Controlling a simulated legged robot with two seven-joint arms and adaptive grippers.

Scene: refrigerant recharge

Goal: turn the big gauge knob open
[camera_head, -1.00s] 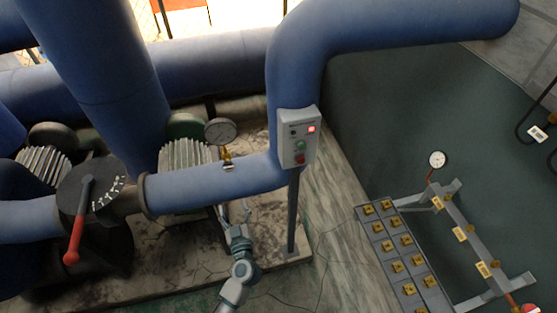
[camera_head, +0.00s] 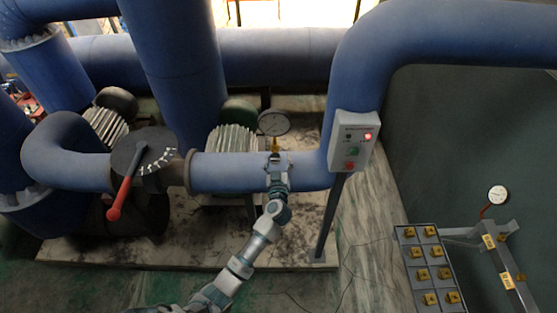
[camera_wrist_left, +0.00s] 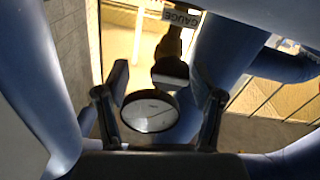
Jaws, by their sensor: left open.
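The big gauge (camera_head: 274,123) stands upright on a brass stem (camera_head: 275,145) on the horizontal blue pipe. My left gripper (camera_head: 277,168) is at the foot of this stem, just in front of the pipe, and hides what sits there. In the left wrist view, a round disc with a dark rim and grey face (camera_wrist_left: 150,112), seemingly the knob, lies between the two spread fingers of my left gripper (camera_wrist_left: 168,85). The fingers are open, with gaps at both sides of the disc. My right gripper is not in view.
A grey control box (camera_head: 352,141) with a lit red lamp stands right of the gauge. A red-handled lever (camera_head: 119,198) is on the pipe at left. A rack with several brass pieces (camera_head: 430,268) and a small gauge (camera_head: 497,195) are at lower right.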

